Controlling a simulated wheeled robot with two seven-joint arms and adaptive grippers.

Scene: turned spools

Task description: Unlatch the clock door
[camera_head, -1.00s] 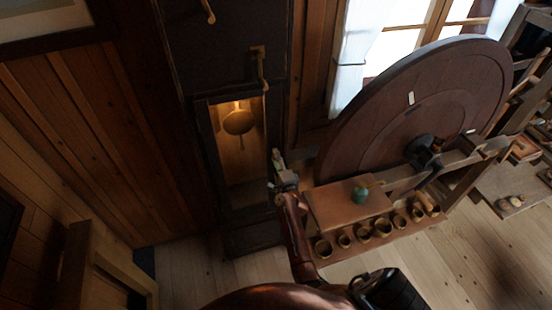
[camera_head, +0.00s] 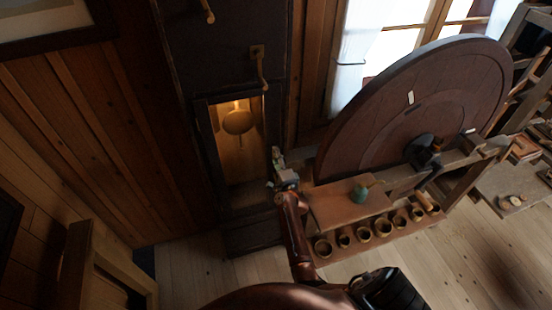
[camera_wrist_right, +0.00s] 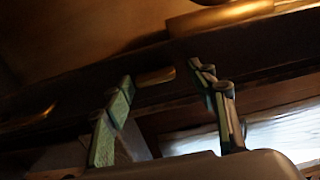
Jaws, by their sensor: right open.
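The clock (camera_head: 244,236) is a tall dark case. Its narrow door (camera_head: 203,140) looks shut, and a brass pendulum (camera_head: 238,121) shows behind it in warm light. My right gripper (camera_head: 275,169) is beside the door's right edge, at about its mid-height. In the right wrist view my open fingers (camera_wrist_right: 161,74) stand apart on either side of a small brass piece (camera_wrist_right: 156,76) on a dark wooden bar. It may be the door latch; whether a finger touches it I cannot tell. In the head view the gripper hides that spot. My left gripper is out of view.
A large dark wooden wheel (camera_head: 380,120) stands right of the clock. A brass hook-like handle (camera_head: 262,70) hangs above the door.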

